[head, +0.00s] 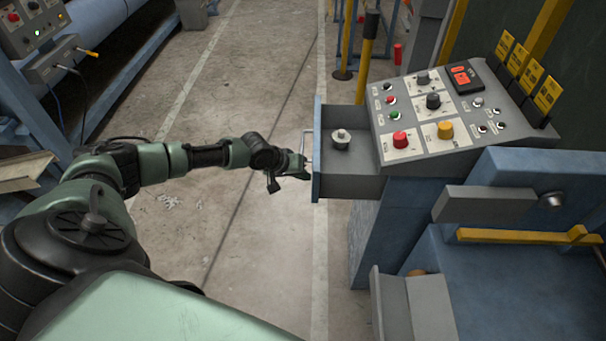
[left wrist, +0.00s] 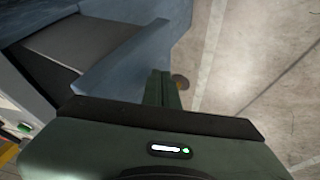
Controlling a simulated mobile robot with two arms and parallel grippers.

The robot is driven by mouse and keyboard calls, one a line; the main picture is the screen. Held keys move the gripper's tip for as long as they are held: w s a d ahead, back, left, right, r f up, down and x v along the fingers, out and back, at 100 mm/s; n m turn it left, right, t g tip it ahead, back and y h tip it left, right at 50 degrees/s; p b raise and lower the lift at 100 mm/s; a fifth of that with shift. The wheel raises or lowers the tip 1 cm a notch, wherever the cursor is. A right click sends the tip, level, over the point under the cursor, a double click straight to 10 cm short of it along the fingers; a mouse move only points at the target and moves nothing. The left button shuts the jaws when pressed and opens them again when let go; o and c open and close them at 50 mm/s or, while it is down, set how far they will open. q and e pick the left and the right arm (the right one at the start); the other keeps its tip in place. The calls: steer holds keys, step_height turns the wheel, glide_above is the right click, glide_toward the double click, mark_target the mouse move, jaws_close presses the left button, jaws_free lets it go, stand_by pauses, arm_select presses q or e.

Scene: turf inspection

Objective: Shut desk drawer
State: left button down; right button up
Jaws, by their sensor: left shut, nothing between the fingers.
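The desk drawer (head: 350,186) sticks out to the left from under the sloped control desk (head: 440,150). Its blue front panel (head: 317,180) carries a pale bar handle (head: 306,143) on its outer face. A small metal knob-like object (head: 341,138) is inside the drawer. My left gripper (head: 304,168) is at the outer side of the drawer front, by the lower end of the handle. In the left wrist view the shut fingers (left wrist: 161,88) are beside the blue drawer front (left wrist: 122,66), with nothing between them. I cannot tell whether they touch it. My right gripper is out of view.
The desk has buttons, knobs and yellow tags (head: 547,94). A yellow post (head: 368,55) stands on the floor behind the drawer. A blue machine frame (head: 45,120) is at the far left. The concrete floor (head: 240,90) left of the drawer is largely clear.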

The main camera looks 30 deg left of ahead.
mark_target(357, 177)
arm_select(q)
steer(key=w+d, duration=0.2)
steer(key=d, duration=0.2)
steer(key=w+d, duration=0.3)
steer(key=d, duration=0.1)
steer(key=w+d+p, duration=0.1)
steer(key=w+d, duration=0.1)
steer(key=d, duration=0.2)
steer(key=shift+w+d, duration=0.75)
steer(key=shift+d, duration=0.15)
steer(key=shift+s+a, duration=0.1)
